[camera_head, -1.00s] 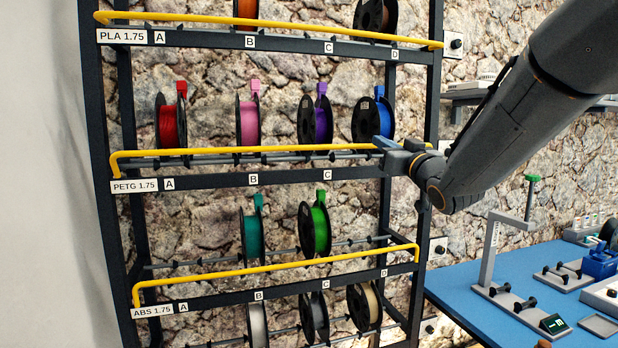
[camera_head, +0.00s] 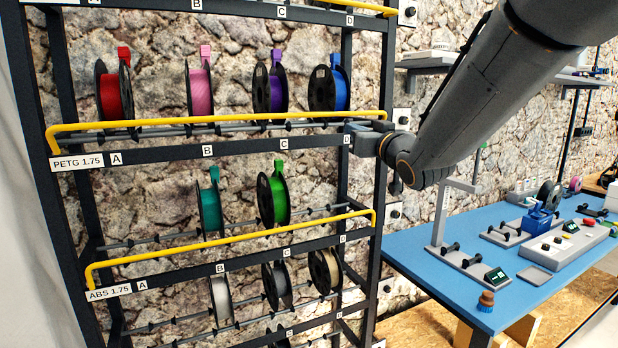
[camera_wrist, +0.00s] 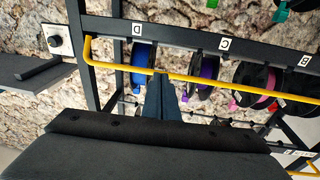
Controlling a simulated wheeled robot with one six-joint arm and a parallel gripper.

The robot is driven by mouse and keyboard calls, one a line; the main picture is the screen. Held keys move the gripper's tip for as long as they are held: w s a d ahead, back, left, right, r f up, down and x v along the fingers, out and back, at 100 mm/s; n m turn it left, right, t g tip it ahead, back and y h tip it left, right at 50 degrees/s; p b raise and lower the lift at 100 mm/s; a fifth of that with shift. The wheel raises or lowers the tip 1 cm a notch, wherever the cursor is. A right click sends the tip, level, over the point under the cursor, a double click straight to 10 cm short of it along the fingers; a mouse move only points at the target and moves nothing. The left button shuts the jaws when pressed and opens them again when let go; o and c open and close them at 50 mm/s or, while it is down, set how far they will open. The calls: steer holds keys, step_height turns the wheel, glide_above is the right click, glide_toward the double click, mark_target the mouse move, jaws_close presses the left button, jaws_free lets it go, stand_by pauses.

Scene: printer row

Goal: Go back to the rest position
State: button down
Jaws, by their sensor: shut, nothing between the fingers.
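My gripper (camera_head: 349,131) is at the right end of the PETG shelf, in front of the D label and just below the yellow rail (camera_head: 230,122) in the head view. It is shut and empty. In the wrist view the shut fingers (camera_wrist: 160,90) point toward the yellow rail, near the blue spool (camera_wrist: 144,62). Whether they touch the rail I cannot tell. The blue spool (camera_head: 329,88) sits on the PETG shelf at D. Purple (camera_head: 270,88), pink (camera_head: 199,90) and red (camera_head: 114,93) spools stand to its left.
The ABS shelf below holds a teal spool (camera_head: 208,207) and a green spool (camera_head: 273,198). Several more spools hang lower. A blue workbench (camera_head: 420,258) with a spool stand (camera_head: 456,252) and devices is at right. The dark rack post (camera_head: 382,190) is close to my arm.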

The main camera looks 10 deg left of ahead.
steer(key=s+d+f+m+g+h, duration=0.15)
steer(key=s+d+f, duration=0.25)
steer(key=f, duration=0.4)
steer(key=s+d+f+m+g+h, duration=0.1)
steer(key=s+d+f+g+h, duration=0.25)
steer(key=f, duration=0.45)
steer(key=s+d+f+m+g+h, duration=0.1)
steer(key=s+d+f+g+h, duration=0.15)
steer(key=d+f, duration=0.4)
steer(key=s+f+g, duration=0.2)
steer(key=s+f, duration=0.2)
steer(key=s, duration=0.4)
steer(key=s+d+f+m+g, duration=0.1)
steer(key=s+f+g, duration=0.2)
steer(key=s+f, duration=0.2)
steer(key=s+d+f+g, duration=0.1)
steer(key=s+f+g, duration=0.2)
steer(key=s, duration=0.8)
steer(key=shift+d+f+h, duration=0.25)
steer(key=shift+f+h, duration=0.2)
steer(key=shift+f, duration=0.45)
steer(key=shift+m, duration=0.25)
